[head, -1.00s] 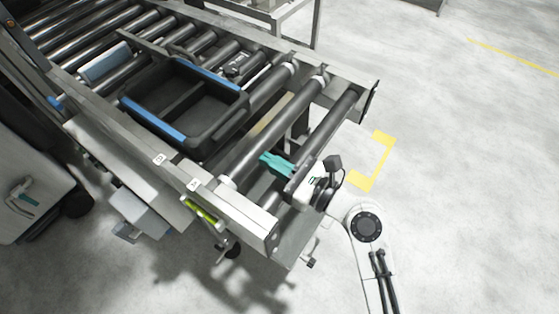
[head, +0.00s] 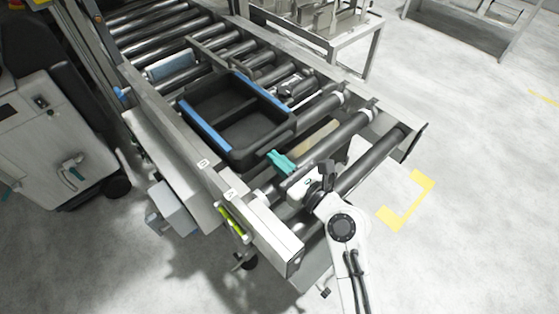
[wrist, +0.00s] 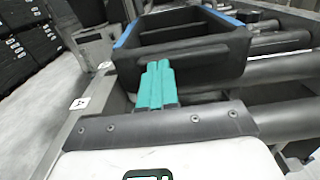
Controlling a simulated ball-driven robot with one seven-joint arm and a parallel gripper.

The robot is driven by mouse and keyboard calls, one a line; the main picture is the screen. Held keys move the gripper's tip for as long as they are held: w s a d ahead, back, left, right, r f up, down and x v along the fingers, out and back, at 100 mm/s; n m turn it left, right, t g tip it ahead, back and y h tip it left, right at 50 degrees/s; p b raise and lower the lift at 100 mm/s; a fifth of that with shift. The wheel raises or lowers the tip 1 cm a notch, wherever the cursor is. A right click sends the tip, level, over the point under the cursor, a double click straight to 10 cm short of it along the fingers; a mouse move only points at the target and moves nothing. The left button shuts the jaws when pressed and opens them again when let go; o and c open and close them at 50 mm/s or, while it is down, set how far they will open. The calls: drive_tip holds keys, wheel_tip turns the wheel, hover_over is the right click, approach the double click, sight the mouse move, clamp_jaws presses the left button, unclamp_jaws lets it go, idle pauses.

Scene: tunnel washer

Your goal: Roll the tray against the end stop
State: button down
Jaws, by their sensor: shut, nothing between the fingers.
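A black tray (head: 212,148) with blue strips on two sides sits on the roller conveyor in the head view. In the wrist view the tray (wrist: 203,62) is straight ahead, its near wall facing me. My gripper (head: 279,160) has teal fingers that are shut and empty, just off the tray's near right corner. In the wrist view the gripper (wrist: 157,72) points at the tray's near wall; I cannot tell whether the fingertips touch it. I cannot tell for sure which part is the end stop.
The conveyor's near side rail (head: 262,222) carries small labels and a yellow-green fitting (head: 233,222). Bare rollers (head: 368,163) lie at the right end. A metal stand (head: 318,30) is behind. Floor at right is clear, with a yellow corner mark (head: 408,203).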

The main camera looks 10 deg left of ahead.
drive_tip(key=b, duration=0.3)
approach(219, 110)
drive_tip(key=a+r, duration=0.1)
drive_tip(key=a, duration=0.1)
drive_tip(key=w+a+r, duration=0.1)
drive_tip(key=a, duration=0.1)
drive_tip(key=w+a+r, duration=0.1)
drive_tip(key=a, duration=0.1)
drive_tip(key=shift+w+r, duration=0.15)
drive_tip(key=shift+r, duration=0.2)
drive_tip(key=shift+d+r, duration=0.1)
drive_tip(key=shift+r, duration=0.2)
drive_tip(key=shift+r, duration=0.15)
drive_tip(key=v, duration=0.4)
drive_tip(key=p+v, duration=0.1)
drive_tip(key=v, duration=0.4)
drive_tip(key=p+v, duration=0.1)
drive_tip(key=v, duration=0.4)
drive_tip(key=shift+w+d+f, duration=0.1)
drive_tip(key=shift+d+f, duration=0.1)
drive_tip(key=shift+f, duration=0.2)
